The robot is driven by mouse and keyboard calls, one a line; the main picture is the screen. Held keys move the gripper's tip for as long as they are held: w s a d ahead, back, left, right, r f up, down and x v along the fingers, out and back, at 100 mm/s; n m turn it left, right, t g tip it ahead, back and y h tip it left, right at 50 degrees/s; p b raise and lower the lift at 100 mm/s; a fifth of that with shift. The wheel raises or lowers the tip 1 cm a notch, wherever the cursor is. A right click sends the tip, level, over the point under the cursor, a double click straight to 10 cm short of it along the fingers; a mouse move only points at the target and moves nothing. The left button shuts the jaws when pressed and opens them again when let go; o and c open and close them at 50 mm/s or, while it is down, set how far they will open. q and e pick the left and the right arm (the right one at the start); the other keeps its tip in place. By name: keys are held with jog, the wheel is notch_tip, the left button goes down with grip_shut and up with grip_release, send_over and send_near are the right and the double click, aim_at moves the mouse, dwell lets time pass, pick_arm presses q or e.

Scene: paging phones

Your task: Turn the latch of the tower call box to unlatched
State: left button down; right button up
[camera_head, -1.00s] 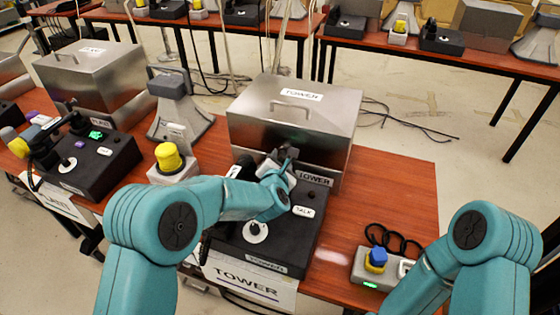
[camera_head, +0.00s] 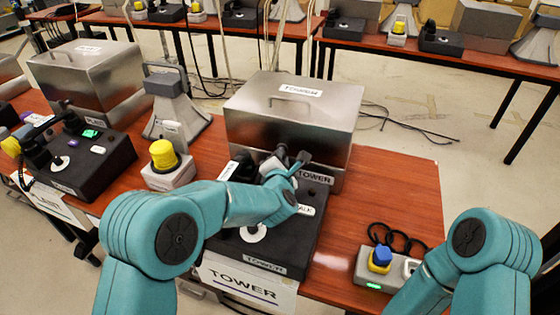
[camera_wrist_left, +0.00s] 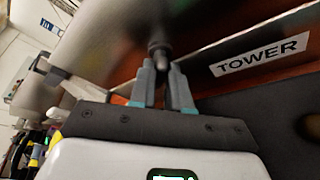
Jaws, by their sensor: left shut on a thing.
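The tower call box (camera_head: 295,105) is a silver metal box with a closed lid, a top handle and a TOWER label. My left gripper (camera_head: 301,160) is at its lower front face, left of the front TOWER plate (camera_head: 314,177). In the left wrist view its two fingers (camera_wrist_left: 161,76) are shut on a dark, round-ended peg, which looks like the latch (camera_wrist_left: 158,52). The front TOWER label (camera_wrist_left: 260,54) shows just to the right there. My gripper hides the latch in the head view, so its angle cannot be told. My right gripper is out of view.
A black TOWER console (camera_head: 275,255) lies under my left forearm. A yellow button (camera_head: 164,154) on a pale base stands left, near a grey horn speaker (camera_head: 175,108). A blue-topped switch unit (camera_head: 380,258) is at the front right.

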pick_arm(q)
jog(key=c, duration=1.1)
grip_release()
jog(key=shift+s, duration=0.1)
jog(key=b+v, duration=0.2)
jog(key=v, duration=1.4)
jog(key=shift+b, duration=0.35)
jog(key=shift+r, duration=0.1)
